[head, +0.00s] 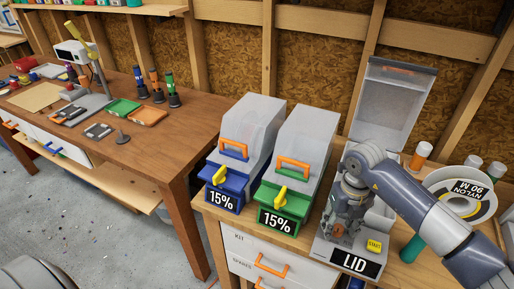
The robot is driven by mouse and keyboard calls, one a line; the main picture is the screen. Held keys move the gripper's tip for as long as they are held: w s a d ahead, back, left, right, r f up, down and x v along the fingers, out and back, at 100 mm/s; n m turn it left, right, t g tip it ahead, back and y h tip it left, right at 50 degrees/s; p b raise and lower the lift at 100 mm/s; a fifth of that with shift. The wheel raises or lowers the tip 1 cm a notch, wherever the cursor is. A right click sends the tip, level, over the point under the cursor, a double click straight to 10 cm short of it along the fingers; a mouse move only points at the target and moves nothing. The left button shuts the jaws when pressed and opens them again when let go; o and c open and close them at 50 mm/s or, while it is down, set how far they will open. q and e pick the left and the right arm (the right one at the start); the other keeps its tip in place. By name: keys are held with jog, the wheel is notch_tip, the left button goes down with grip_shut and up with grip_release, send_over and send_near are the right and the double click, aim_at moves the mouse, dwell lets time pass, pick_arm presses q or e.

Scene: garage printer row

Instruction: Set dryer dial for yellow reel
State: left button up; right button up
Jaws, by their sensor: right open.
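A dryer (323,245) stands on the right bench with its clear lid (392,100) raised. Its front display reads LID, and a yellow START button (374,246) sits beside it. My right gripper (338,233) is open and points down at the dryer's front. A small orange-red part shows between its fingers; I cannot tell whether it is a dial or touches them. No clearly yellow reel shows. My left gripper is out of view.
A blue-based box (230,182) and a green-based box (287,198), both closed, stand left of the dryer. Each has a yellow dial and reads 15%. Small capped bottles (421,156) stand behind the reel. A wooden workbench (165,135) with tools is at left.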

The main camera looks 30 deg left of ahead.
aim_at(339, 228)
jog(key=n+p, duration=0.2)
jog(key=n, duration=0.3)
jog(key=shift+r+p, duration=0.15)
jog(key=shift+p, duration=0.25)
notch_tip(339, 228, up, 10)
jog(key=b, duration=0.4)
jog(key=s+a+r+g+y, duration=0.1)
jog(key=s+a+y, duration=0.35)
jog(key=a, duration=0.35)
jog(key=s+a+g+y, duration=0.2)
jog(key=s+a+y, duration=0.25)
jog(key=a, duration=0.25)
jog(key=a+r+m+t+y, duration=0.2)
jog(key=a+r+m+y, duration=0.2)
jog(key=r+y, duration=0.6)
jog(key=shift+a+r+m, duration=0.15)
jog(key=shift+r+m, duration=0.35)
jog(key=shift+r, duration=0.8)
